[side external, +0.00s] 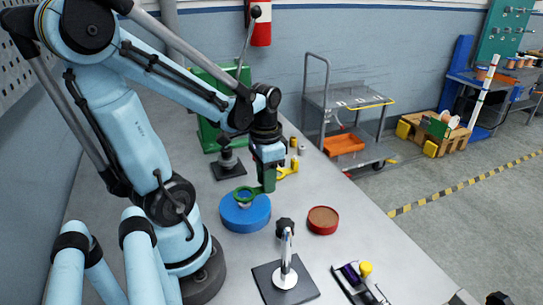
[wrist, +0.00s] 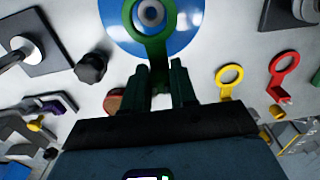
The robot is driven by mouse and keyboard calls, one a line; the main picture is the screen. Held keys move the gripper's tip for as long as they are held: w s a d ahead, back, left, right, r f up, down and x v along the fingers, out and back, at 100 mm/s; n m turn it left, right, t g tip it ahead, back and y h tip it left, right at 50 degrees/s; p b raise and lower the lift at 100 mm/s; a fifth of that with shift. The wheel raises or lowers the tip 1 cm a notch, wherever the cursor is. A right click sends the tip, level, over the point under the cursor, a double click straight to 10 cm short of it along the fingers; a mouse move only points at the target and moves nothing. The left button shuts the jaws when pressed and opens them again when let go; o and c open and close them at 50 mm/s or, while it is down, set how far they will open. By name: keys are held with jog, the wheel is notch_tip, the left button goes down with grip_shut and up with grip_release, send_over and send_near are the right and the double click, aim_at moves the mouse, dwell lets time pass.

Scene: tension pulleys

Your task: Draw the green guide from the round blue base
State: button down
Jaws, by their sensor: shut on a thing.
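The green guide (side external: 245,193), a ring with a flat handle, is at the top of the round blue base (side external: 246,216) in the side view. In the wrist view, the green guide (wrist: 150,40) shows its ring around a grey post (wrist: 151,12) in the middle of the blue base (wrist: 185,38). Whether the ring rests on the base or is a little above it, I cannot tell. My gripper (side external: 268,182) is shut on the guide's handle beside the base; its dark green fingers (wrist: 160,80) show on both sides of the handle in the wrist view.
A red round base (side external: 322,220) with a brown top stands to the right. A post with a black knob (side external: 285,258) on a dark plate stands in front. A yellow guide (wrist: 229,78) and a red guide (wrist: 283,70) lie to the side. Bare table surrounds the blue base.

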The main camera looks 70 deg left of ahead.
jog(key=shift+r, duration=1.85)
